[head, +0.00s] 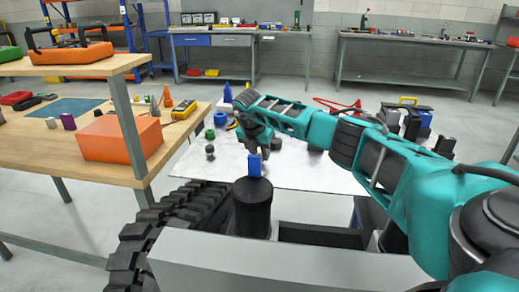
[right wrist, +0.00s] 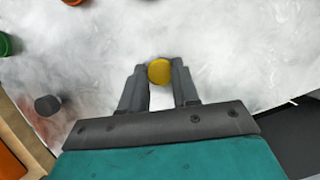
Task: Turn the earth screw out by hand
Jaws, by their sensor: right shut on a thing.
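My right gripper (head: 258,150) reaches from the right over the white sheet, fingers pointing down. In the right wrist view my right gripper (right wrist: 160,78) is shut on a yellow round piece (right wrist: 159,71), seen end-on between the fingertips. It may be the earth screw, but its shaft and thread are hidden. In the head view the fingertips are partly hidden behind a blue block (head: 254,165) on a black cylinder (head: 252,205), and I cannot make out the yellow piece there. My left gripper is not in view.
A black track (head: 165,225) lies in front. A wooden table (head: 60,125) with an orange box (head: 115,138) stands left. Benches line the back wall.

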